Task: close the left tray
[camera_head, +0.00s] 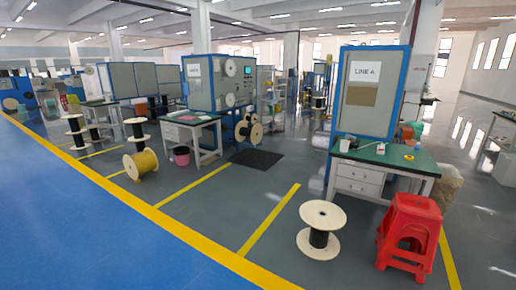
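No tray is clearly recognisable in the head view. A small white desk (204,146) left of centre has a drawer front (171,133) under its green top; it is too small to tell whether it is open. A larger desk (420,166) on the right has two drawer fronts, an upper one (357,174) and a lower one (357,189), which look flush. Neither of my grippers is in view.
A wooden cable spool (323,215) and red stools (409,225) stand before the right desk. A spool with yellow cable (143,165) and a pink bucket (181,155) are further left. The blue floor (80,220) at the left is clear.

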